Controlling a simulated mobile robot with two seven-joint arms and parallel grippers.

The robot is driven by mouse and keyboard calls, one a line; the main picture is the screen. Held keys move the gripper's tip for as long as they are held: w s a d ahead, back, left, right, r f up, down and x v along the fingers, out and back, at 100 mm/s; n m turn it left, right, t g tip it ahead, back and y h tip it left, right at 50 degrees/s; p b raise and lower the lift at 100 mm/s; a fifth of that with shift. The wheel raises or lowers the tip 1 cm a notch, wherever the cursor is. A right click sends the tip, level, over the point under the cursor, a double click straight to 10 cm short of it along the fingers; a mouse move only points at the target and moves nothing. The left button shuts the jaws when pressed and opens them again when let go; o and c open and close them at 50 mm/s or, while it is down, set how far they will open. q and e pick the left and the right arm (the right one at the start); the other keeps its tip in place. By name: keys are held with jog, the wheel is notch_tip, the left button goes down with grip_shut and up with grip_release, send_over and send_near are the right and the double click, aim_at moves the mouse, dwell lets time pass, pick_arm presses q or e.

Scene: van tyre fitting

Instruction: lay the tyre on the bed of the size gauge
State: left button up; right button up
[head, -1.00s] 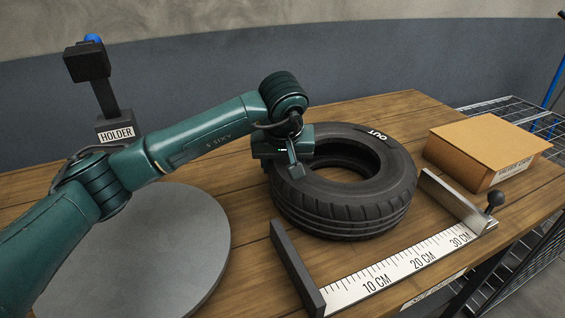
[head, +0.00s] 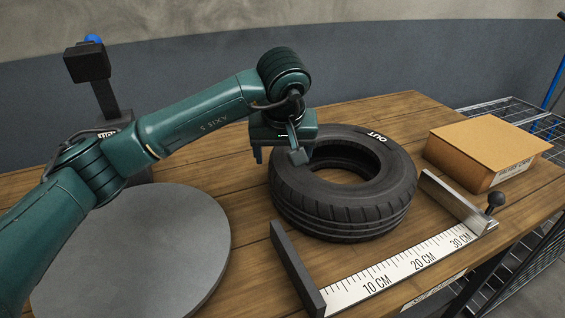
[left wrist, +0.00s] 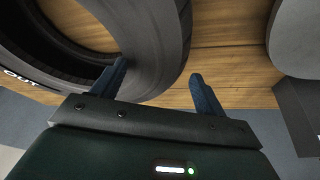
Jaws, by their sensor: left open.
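The black tyre (head: 345,212) lies flat on the wooden table, its "OUT" marking up at the far side. It sits just behind the white scale of the size gauge (head: 400,274), with bare wood between tyre and scale at the left. My left gripper (head: 279,156) is open and empty at the tyre's far left rim, slightly above it. In the left wrist view, the gripper (left wrist: 158,70) has one finger near the hole side of the tyre (left wrist: 150,35) and the other over the wood outside. My right gripper is out of view.
A round grey plate (head: 140,255) lies at the left. A holder post (head: 105,100) stands behind it. The gauge has a dark end stop (head: 292,265) and a metal jaw with a knob (head: 452,200). A cardboard box (head: 485,150) sits at the right, near wire shelving.

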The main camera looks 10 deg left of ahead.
pick_arm(q)
jog(key=v, duration=0.8)
jog(key=shift+f, duration=0.15)
